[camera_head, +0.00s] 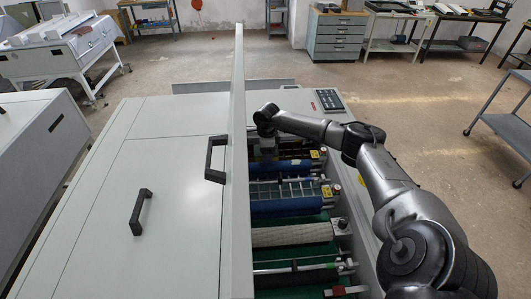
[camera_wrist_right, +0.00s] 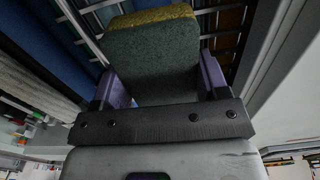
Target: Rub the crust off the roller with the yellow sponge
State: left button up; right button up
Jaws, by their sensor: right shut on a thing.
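My right gripper (camera_head: 266,150) reaches into the far part of the open plate processor (camera_head: 338,215). In the right wrist view its two purple fingers (camera_wrist_right: 160,88) are shut on the sponge (camera_wrist_right: 150,55), which has a dark green-grey face and a yellow far edge (camera_wrist_right: 150,17). Blue rollers (camera_head: 283,206) lie across the machine, with a pale, speckled roller (camera_head: 290,235) nearer to me. The blue one (camera_wrist_right: 50,45) and the pale one (camera_wrist_right: 35,85) also show at left in the wrist view. I cannot make out the crust or whether the sponge touches anything. My left gripper is out of view.
A raised lid panel (camera_head: 237,190) with a black handle (camera_head: 215,158) stands upright just left of the opening. A control panel (camera_head: 328,100) sits at the machine's far right corner. Metal bars cross between the rollers. A grey cart (camera_head: 508,125) stands to the right.

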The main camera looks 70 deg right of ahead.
jog(key=shift+r+p, duration=1.05)
jog(key=shift+r, duration=0.85)
jog(key=shift+s+f, duration=0.1)
jog(key=shift+s, duration=0.05)
